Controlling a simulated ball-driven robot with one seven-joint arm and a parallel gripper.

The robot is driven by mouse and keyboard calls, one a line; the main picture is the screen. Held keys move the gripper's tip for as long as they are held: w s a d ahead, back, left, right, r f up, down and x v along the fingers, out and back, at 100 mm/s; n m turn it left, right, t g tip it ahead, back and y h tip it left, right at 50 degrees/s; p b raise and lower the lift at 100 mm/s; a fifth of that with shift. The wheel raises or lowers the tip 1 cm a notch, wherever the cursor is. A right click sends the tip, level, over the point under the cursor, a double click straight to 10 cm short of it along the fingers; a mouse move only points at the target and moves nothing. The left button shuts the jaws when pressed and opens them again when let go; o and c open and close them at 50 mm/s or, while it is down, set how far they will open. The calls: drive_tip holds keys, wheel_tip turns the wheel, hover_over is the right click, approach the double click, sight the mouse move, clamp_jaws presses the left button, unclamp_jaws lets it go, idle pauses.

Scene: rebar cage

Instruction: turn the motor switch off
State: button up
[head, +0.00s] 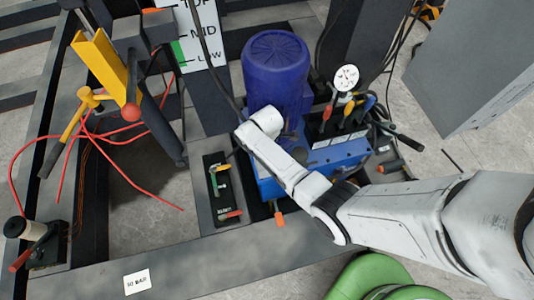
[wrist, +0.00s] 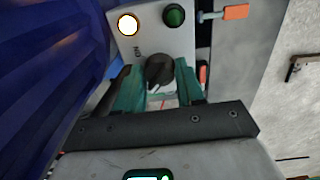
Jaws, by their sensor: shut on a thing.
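In the wrist view the motor switch is a black rotary knob (wrist: 158,69) on a light grey panel (wrist: 152,42). My gripper (wrist: 160,82) has its teal fingers on both sides of the knob, shut on it. A label, seemingly "ON", stands sideways on the panel at the knob's upper left. A lit white lamp (wrist: 128,24) and a green button (wrist: 174,15) sit above the knob. In the head view my arm reaches in beside the blue motor (head: 277,72); the knob and my fingers are hidden there.
The ribbed blue motor housing also fills the wrist view's left side. An orange-handled valve (wrist: 235,12) sticks out at the upper right. In the head view a gauge (head: 346,77) with coloured handles stands right of the motor. Red hoses (head: 135,175) and a yellow lever (head: 102,62) are at left.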

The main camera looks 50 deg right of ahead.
drive_tip(key=o, duration=1)
drive_tip(key=shift+o, duration=0.2)
wheel_tip(320, 180, up, 11)
drive_tip(key=p, duration=0.1)
drive_tip(key=shift+f, duration=0.15)
idle(0.4)
drive_tip(key=s+a+r+m, duration=0.2)
drive_tip(key=s+r+m, duration=0.1)
drive_tip(key=s, duration=0.4)
drive_tip(key=s+a+r+m, duration=0.3)
drive_tip(key=s+m, duration=0.2)
drive_tip(key=s, duration=0.1)
drive_tip(key=s+a+r+m+t, duration=0.1)
drive_tip(key=s+a+r+m, duration=0.1)
drive_tip(key=s, duration=0.5)
drive_tip(key=shift+s+a+r+m, duration=0.2)
drive_tip(key=shift+s+r+m, duration=0.1)
drive_tip(key=shift+r+m, duration=0.5)
